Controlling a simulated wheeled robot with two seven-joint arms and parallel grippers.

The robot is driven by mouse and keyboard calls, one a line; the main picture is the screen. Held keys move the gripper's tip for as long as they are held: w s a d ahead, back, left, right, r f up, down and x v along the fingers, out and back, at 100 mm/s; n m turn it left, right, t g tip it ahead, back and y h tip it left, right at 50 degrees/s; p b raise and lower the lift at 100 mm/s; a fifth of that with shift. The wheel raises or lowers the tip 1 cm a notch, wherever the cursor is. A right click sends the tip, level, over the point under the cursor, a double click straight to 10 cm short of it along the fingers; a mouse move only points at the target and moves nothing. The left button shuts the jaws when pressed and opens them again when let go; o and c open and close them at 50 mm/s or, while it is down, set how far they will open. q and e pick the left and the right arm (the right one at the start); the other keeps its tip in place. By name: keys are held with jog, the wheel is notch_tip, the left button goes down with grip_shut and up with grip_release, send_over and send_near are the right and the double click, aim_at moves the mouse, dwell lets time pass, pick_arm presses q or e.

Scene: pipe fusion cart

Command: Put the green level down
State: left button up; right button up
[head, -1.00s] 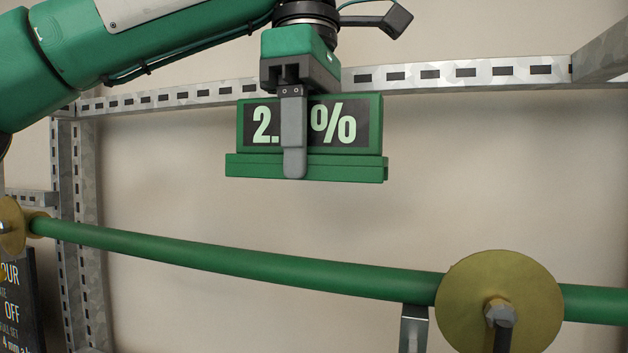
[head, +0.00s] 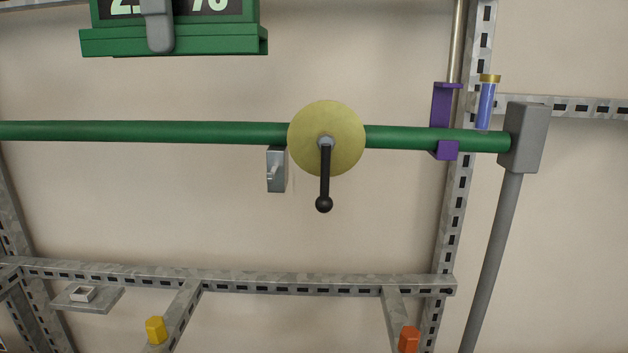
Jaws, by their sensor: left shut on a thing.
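The green level (head: 200,41) is at the top left of the head view, cut off by the upper edge. My right gripper is not in view.
A yellow disc (head: 345,125) with a black-handled crank sits on the pipe. A purple bracket (head: 443,105), a blue tube (head: 486,106) and a grey post (head: 524,137) are at the right. Below are a slotted metal frame (head: 300,285), a yellow piece (head: 156,330) and an orange piece (head: 409,339).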

pick_arm(q)
jog(key=w+a+f+m, duration=0.1)
jog(key=f+m, duration=0.5)
jog(key=f, duration=1.2)
jog(key=w+a+f+m, duration=0.2)
jog(key=a+f+m, duration=0.2)
jog(key=f, duration=1.4)
jog(key=w+a+f+m, duration=0.2)
jog(key=f+m, duration=0.5)
jog(key=f, duration=1.2)
jog(key=shift+w+a+m, duration=0.2)
jog(key=shift+a+m, duration=0.1)
jog(key=shift+a, duration=0.3)
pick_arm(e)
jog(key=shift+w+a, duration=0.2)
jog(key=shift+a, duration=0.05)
pick_arm(q)
jog(key=shift+f, duration=0.1)
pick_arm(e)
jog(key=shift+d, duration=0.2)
pick_arm(q)
notch_tip(320, 180, down, 13)
jog(key=b, duration=1.2)
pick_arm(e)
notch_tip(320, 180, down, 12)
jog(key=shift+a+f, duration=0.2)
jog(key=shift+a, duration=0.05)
